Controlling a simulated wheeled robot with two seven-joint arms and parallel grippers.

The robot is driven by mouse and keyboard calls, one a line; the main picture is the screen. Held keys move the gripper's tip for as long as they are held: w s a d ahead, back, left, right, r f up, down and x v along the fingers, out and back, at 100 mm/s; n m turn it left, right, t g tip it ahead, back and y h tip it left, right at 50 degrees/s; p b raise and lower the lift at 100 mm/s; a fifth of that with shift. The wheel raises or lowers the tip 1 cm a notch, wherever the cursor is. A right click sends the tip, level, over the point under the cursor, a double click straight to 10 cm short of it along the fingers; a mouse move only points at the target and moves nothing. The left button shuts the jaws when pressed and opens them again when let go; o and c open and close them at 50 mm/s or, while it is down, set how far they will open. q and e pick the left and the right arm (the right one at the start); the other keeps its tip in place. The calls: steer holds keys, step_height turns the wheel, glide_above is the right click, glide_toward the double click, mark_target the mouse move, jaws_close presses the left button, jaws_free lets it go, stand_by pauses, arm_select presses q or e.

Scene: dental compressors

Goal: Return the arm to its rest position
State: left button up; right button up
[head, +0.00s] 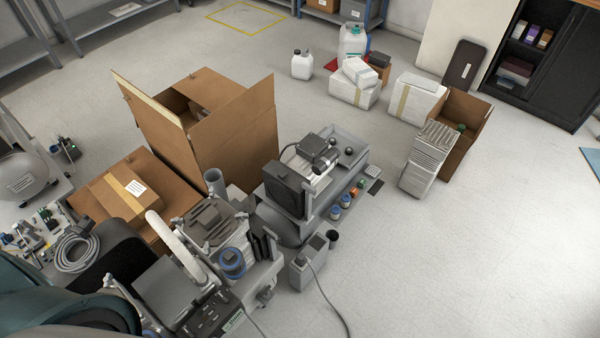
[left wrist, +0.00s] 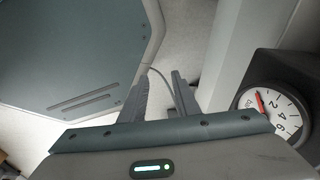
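In the left wrist view my left gripper (left wrist: 161,76) has its two grey fingers apart, with a gap between them and nothing held. A thin cable shows beyond the fingertips, over the pale floor. A round pressure gauge (left wrist: 268,108) with a red needle sits in a black housing to the right of the fingers, apart from them. In the head view a dark teal part of mine fills the lower left corner, and neither gripper shows there. My right gripper is out of sight in both views.
A compressor unit (head: 318,155) stands mid-floor, with more equipment (head: 215,225) close at the lower left. White boxes (head: 415,98) stand farther back. The floor at right is clear.

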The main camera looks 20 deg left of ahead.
arm_select(q)
steer(key=s+a+f, duration=0.1)
steer(key=s+f, duration=0.4)
steer(key=s, duration=0.4)
steer(key=shift+a+f+g, duration=0.3)
steer(key=shift+a, duration=0.1)
stand_by(0.5)
